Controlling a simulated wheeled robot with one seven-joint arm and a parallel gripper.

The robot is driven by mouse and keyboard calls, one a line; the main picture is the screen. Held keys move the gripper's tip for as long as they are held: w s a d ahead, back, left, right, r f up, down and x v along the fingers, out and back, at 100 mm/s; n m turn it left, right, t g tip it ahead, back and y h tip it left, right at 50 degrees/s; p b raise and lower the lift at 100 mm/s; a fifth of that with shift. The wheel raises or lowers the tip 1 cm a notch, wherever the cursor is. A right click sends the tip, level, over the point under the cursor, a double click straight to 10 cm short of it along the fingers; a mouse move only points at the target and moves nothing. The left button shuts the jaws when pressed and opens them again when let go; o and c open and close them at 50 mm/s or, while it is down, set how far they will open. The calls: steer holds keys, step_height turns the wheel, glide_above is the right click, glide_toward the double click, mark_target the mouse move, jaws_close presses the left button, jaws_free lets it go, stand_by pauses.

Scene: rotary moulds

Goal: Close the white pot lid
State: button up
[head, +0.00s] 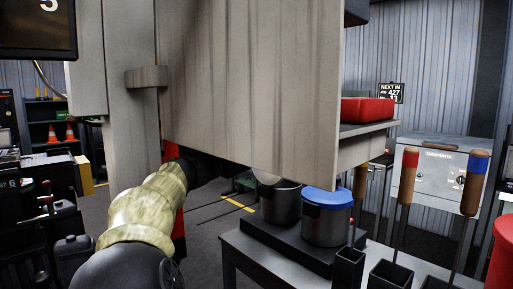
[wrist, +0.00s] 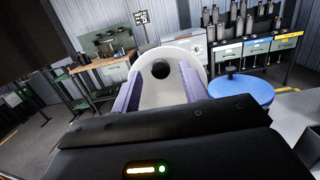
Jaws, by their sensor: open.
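The white pot lid (wrist: 184,50) stands tilted up in the wrist view, its black knob (wrist: 160,69) facing the camera. In the head view only a pale sliver of the lid (head: 267,178) shows above the rim of a steel pot (head: 280,205), below a large panel. My gripper (wrist: 161,73) is open, its two purple fingers on either side of the lid's lower face in the wrist view. Nothing is visibly held. Whether the fingers touch the lid cannot be told. In the head view my gripper is hidden behind the panel.
A second pot (head: 326,227) with a blue lid (head: 328,197) stands to the right; its lid also shows in the wrist view (wrist: 240,92). The large pale panel (head: 250,80) hangs over my arm. Long-handled tools (head: 405,190) stand in holders at the right.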

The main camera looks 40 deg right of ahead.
steer(key=shift+s+a+f+p, duration=0.1)
steer(key=shift+a+f+p, duration=0.1)
steer(key=shift+a, duration=1.15)
steer(key=shift+s+a+f+p, duration=0.1)
steer(key=shift+a+f+p, duration=0.05)
steer(key=shift+a, duration=1.15)
steer(key=shift+f, duration=0.15)
steer(key=c, duration=0.8)
steer(key=shift+f+m, duration=0.15)
steer(key=shift+m, duration=0.35)
jaws_close()
steer(key=a+f+m+h+b, duration=0.2)
steer(key=a+m+h+b, duration=0.1)
steer(key=m, duration=1.4)
steer(key=s+a+f+m+t+h+b, duration=0.1)
steer(key=a+f+m+h+b, duration=0.1)
steer(key=m, duration=1.5)
steer(key=shift+s+a+f+m+t+h+b, duration=0.35)
steer(key=shift+a+f+b, duration=0.45)
steer(key=shift+b, duration=0.45)
